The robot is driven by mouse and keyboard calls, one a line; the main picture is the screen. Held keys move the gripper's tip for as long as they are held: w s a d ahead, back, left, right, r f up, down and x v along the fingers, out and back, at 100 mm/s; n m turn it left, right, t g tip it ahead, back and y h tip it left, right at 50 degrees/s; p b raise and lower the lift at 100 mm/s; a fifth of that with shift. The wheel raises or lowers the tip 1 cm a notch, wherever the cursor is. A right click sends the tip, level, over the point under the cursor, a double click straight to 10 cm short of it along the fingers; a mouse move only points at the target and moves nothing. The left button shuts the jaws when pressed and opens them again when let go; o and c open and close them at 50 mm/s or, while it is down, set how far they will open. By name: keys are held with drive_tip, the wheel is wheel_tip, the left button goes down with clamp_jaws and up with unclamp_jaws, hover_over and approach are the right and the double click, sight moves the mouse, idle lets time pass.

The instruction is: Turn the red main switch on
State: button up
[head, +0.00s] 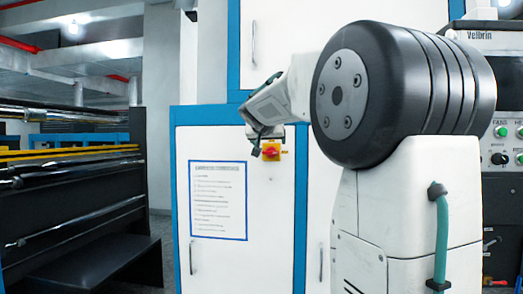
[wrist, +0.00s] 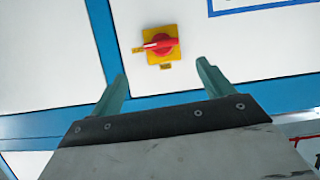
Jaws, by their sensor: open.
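The red main switch (head: 270,151) is a red rotary knob on a yellow square plate, set on a white cabinet door. In the wrist view the red knob (wrist: 160,44) sits on its yellow plate (wrist: 152,57), with small yellow labels at two of its sides. The knob's pale-marked end points to the left there. My gripper (wrist: 161,82) is open and empty, its two teal fingers apart, with the switch beyond and between their tips. In the head view my gripper (head: 258,138) is beside the switch and partly covers its plate. The fingers appear apart from the knob.
The white cabinet (head: 270,225) has blue edging and a posted sheet (head: 218,200) left of the switch. A dark roller machine (head: 75,205) stands at the left. A control panel (head: 502,135) with green buttons is at the right. My arm hides much of the centre.

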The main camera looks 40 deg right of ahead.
sight(270, 151)
drive_tip(key=x, duration=0.8)
drive_tip(key=shift+w+a+f, duration=0.1)
drive_tip(key=shift+a+f, duration=0.05)
drive_tip(key=shift+f, duration=0.05)
drive_tip(key=c, duration=1)
